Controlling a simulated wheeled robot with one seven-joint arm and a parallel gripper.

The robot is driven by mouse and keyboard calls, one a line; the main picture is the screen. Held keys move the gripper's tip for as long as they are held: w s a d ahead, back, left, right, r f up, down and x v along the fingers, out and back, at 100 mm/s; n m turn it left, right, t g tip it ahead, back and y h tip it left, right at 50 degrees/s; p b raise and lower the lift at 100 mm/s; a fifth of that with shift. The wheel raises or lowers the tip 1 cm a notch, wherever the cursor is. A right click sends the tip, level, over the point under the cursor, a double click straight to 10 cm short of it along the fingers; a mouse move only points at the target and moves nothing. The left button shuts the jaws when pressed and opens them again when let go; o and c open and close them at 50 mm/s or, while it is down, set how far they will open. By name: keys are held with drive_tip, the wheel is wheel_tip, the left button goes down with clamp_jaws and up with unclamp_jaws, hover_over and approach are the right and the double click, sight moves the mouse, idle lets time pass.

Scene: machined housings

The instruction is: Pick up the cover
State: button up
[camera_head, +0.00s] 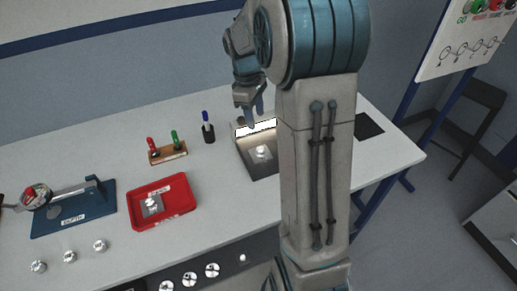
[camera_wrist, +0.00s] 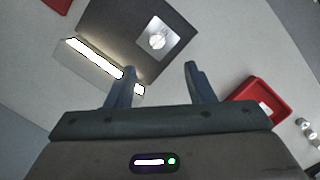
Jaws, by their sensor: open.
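No part carries a readable name as the cover. A round silver part sits on a pale square plate (camera_wrist: 174,27) on a dark inspection stand (camera_wrist: 112,18); the stand also shows in the head view (camera_head: 263,171), with the silver part (camera_head: 261,152) on it. Another silver part (camera_head: 152,203) sits on a grey plate inside the red tray (camera_head: 178,225). My gripper (camera_wrist: 158,82) is open with nothing between its fingers. In the head view my gripper (camera_head: 250,118) hangs near the stand's lit back edge. My arm hides the stand's right side.
A lit bar (camera_wrist: 95,58) runs along the stand. Several loose silver parts (camera_head: 69,257) lie at the front left, near a blue depth gauge stand (camera_head: 75,220). A wooden marker holder (camera_head: 168,156) and a dark pen cup (camera_head: 209,136) stand behind. The white table between is clear.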

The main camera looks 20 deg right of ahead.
hover_over(260, 149)
wheel_tip(260, 149, down, 8)
drive_tip(key=shift+a+f+p, duration=0.15)
drive_tip(key=shift+f+p, duration=0.05)
drive_tip(key=shift+p, duration=0.25)
drive_tip(key=shift+w+f+p, duration=0.1)
drive_tip(key=shift+f+p, duration=0.65)
drive_tip(key=shift+f, duration=1.85)
clamp_jaws()
